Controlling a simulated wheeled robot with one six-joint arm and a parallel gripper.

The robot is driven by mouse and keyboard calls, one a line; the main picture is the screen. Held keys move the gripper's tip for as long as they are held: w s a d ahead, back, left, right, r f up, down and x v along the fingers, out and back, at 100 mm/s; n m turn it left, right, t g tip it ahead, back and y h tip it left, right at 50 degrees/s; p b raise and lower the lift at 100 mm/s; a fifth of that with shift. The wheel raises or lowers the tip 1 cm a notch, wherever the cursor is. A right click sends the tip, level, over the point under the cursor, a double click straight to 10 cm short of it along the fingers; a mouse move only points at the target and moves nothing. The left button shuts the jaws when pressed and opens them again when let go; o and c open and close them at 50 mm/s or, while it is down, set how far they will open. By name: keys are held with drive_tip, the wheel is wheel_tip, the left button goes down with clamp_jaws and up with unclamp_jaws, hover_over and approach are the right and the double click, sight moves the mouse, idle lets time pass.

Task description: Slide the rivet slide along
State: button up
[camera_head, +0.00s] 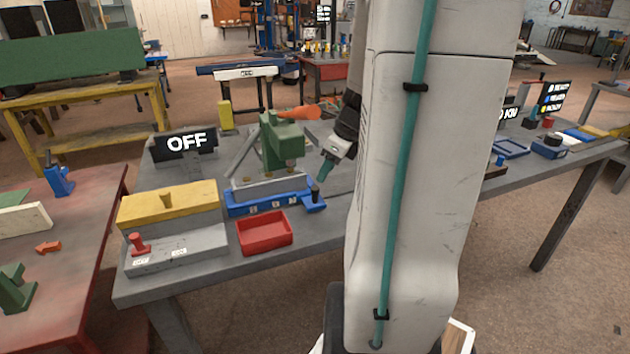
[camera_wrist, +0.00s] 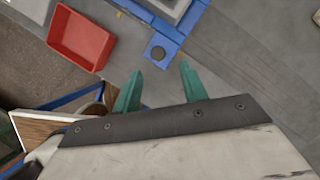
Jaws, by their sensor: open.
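The rivet slide is a blue rail (camera_head: 268,203) with small white labels, lying on the grey bench in front of a green machine. A dark upright knob (camera_head: 315,193) stands at its right end. In the wrist view the blue end plate with the round dark knob (camera_wrist: 157,53) shows at the top centre. My gripper (camera_head: 326,168) is above and slightly right of the knob, pointing down. In the wrist view its two teal fingers (camera_wrist: 158,72) are apart and empty, with the knob appearing just beyond the gap between the tips. I cannot tell the exact height above it.
A red tray (camera_head: 265,234) sits in front of the rail; it also shows in the wrist view (camera_wrist: 82,38). The green machine (camera_head: 281,145) stands behind the rail. A yellow block (camera_head: 168,205), a red-knobbed switch box (camera_head: 178,250) and an OFF sign (camera_head: 186,143) are at left.

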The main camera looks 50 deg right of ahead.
sight(316, 188)
drive_tip(key=x, duration=0.5)
drive_tip(key=shift+w+a+f, duration=0.2)
clamp_jaws()
